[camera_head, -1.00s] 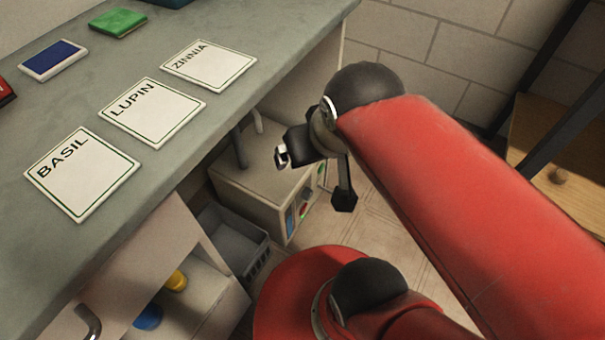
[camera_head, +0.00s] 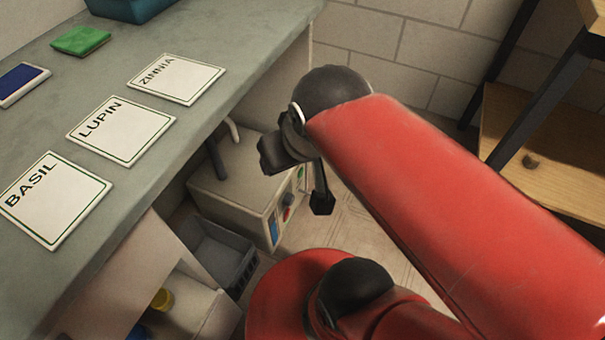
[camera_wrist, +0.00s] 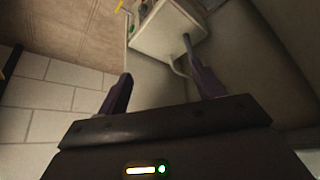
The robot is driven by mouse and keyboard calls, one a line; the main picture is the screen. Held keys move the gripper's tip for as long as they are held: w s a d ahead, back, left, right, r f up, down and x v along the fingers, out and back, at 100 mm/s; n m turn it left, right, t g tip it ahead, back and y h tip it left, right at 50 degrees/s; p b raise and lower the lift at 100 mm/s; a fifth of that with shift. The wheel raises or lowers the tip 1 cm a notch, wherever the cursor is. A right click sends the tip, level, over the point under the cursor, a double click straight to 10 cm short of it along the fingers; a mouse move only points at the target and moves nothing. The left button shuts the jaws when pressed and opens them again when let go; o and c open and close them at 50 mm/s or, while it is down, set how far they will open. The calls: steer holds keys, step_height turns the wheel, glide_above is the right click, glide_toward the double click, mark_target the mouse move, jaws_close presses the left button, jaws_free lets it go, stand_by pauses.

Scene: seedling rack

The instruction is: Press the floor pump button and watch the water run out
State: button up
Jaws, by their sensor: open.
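A pale pump box (camera_head: 236,184) stands on the floor below the counter's end, at the middle of the head view. Its front panel has a blue strip (camera_head: 274,232), a small red part (camera_head: 287,213) and a green part near the right. No running water shows. In the wrist view the box (camera_wrist: 168,34) appears at the top, its front panel mostly cut off. My gripper (camera_wrist: 162,88) is open and empty, its two dark fingers apart, with the box beyond them. In the head view my arm's dark end is above the box; the fingers cannot be made out clearly.
The counter (camera_head: 187,45) carries BASIL, LUPIN and ZINNIA cards. A wooden shelf unit (camera_head: 535,130) with dark legs stands at right.

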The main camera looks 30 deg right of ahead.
jaws_close()
stand_by(1.4)
